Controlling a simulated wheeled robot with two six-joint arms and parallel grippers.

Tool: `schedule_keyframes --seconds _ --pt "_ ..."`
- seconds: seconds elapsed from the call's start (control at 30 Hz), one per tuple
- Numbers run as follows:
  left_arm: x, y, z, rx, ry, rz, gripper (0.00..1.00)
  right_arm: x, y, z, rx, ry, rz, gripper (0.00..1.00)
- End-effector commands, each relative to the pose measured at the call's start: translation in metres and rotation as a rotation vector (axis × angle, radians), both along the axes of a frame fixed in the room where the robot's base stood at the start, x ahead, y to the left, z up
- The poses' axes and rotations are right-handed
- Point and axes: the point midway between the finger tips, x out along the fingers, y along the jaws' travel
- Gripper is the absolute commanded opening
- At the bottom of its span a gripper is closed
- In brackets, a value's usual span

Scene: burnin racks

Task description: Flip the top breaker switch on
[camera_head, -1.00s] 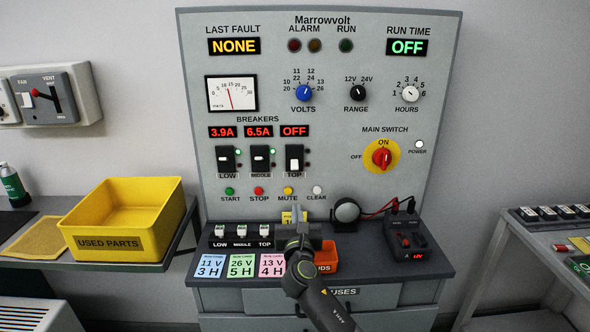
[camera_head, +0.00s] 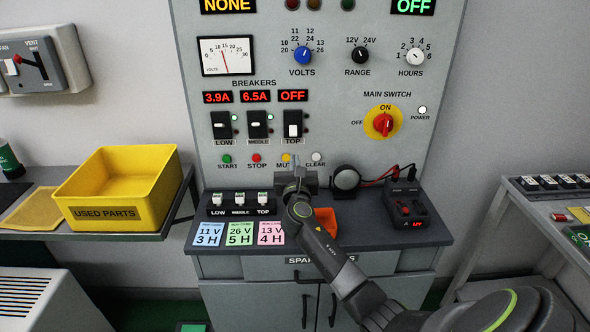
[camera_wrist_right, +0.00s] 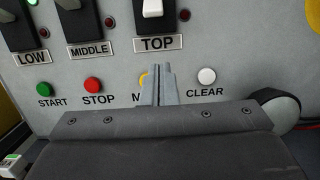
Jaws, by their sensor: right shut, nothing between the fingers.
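The top breaker switch (camera_head: 293,130) is the rightmost of three breakers on the grey panel. Its white lever sits low and its display (camera_head: 293,96) reads OFF. In the right wrist view the white lever (camera_wrist_right: 153,8) shows at the top edge above the TOP label. My right gripper (camera_head: 297,160) is shut and empty, just below the TOP label and in front of the yellow MUTE button. In the right wrist view its closed fingertips (camera_wrist_right: 162,70) point up toward the label, below the lever. My left gripper is not in view.
The low breaker (camera_head: 221,125) and middle breaker (camera_head: 257,124) show 3.9A and 6.5A. Buttons sit below: green START (camera_head: 227,159), red STOP (camera_head: 257,159), white CLEAR (camera_head: 317,158). The red MAIN SWITCH (camera_head: 383,123) is at right. A yellow bin (camera_head: 120,187) stands left.

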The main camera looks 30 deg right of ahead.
Motion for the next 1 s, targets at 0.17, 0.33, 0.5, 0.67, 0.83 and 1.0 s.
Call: schedule_keyframes --seconds 0.17,0.33,0.5,0.67,0.83,1.0 --pt "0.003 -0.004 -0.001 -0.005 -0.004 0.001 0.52 0.026 -0.016 0.005 -0.003 0.001 -0.001 0.0" --pt "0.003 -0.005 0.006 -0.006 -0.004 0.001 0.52 0.041 -0.025 0.017 -0.001 -0.001 0.0 0.0" --pt "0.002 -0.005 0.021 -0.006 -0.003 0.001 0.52 0.031 -0.019 0.035 -0.001 -0.001 0.001 0.0" --pt "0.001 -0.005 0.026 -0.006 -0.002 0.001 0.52 0.027 -0.016 0.042 0.0 0.0 0.0 0.0" --pt "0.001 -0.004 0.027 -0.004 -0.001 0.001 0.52 0.025 -0.015 0.043 0.0 0.0 0.001 0.0" --pt "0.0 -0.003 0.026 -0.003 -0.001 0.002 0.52 0.025 -0.015 0.043 0.0 0.0 0.001 0.0"
